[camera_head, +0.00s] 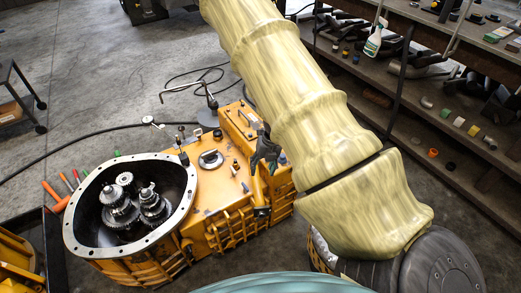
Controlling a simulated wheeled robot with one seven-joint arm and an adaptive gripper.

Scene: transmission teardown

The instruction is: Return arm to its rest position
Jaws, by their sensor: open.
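My arm, in a pale yellow sleeve, crosses the head camera view from the lower right to the top edge. Its far end runs out of the picture at the top, so my gripper is not seen. The sleeve passes in front of the right side of the orange transmission housing (205,228) and hides part of the floor and shelf behind it. The housing stands open at its round left end, with metal gears (120,205) inside. A dark, claw-like item (266,152) lies at the housing's right side; I cannot tell what it is.
A shelf unit (404,75) with parts and a spray bottle (374,38) stands at the right, close to my arm. A cart (18,100) is at the left edge. Hand tools (58,192) lie left of the housing.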

